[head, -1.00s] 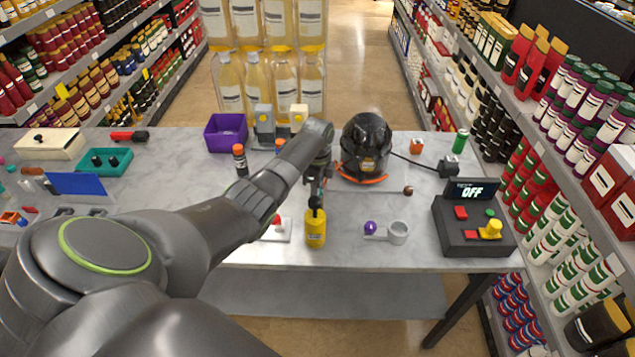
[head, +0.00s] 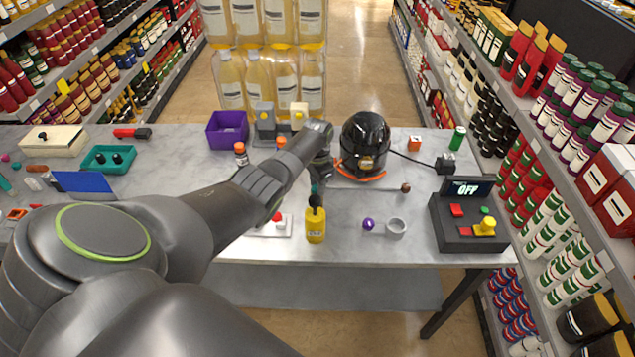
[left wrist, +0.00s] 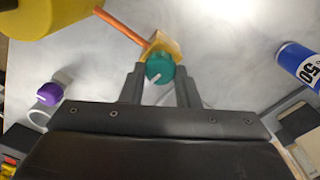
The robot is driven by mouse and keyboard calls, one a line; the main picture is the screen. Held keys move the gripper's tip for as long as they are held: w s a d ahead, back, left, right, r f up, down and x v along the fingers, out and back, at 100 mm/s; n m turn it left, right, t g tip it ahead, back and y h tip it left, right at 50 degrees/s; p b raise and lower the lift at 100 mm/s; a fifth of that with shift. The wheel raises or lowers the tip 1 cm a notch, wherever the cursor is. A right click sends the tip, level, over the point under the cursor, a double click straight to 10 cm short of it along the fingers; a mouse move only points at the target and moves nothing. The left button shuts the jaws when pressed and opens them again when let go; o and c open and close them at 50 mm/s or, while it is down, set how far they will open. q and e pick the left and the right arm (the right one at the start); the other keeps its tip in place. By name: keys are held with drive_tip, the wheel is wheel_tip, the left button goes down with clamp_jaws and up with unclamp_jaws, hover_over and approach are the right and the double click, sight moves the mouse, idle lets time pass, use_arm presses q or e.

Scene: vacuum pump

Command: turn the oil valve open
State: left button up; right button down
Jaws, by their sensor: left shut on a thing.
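In the left wrist view a teal round knob (left wrist: 160,69) with a white pointer mark sits on a small yellow-orange block (left wrist: 165,45) with an orange bar. I take this knob to be the oil valve; no label is readable. My left gripper (left wrist: 159,78) has one finger on each side of the knob and is shut on it. In the head view my left gripper (head: 317,186) is low over the table behind the yellow bottle (head: 316,226), and the wrist hides most of the valve. My right gripper is not in view.
A black domed pump (head: 364,138) stands just right of my gripper. A purple knob (head: 368,224) lies at the front, with a control box (head: 460,225) reading OFF at right. A purple bin (head: 227,130) and an orange-capped bottle (head: 241,156) stand left.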

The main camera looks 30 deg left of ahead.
use_arm(q)
drive_tip(key=shift+w+r+n, duration=0.1)
drive_tip(key=shift+n, duration=0.6)
drive_tip(key=o, duration=1)
drive_tip(key=shift+c, duration=0.2)
drive_tip(key=shift+r, duration=0.35)
wheel_tip(320, 180, up, 17)
drive_tip(key=b, duration=0.2)
drive_tip(key=shift+f, duration=0.15)
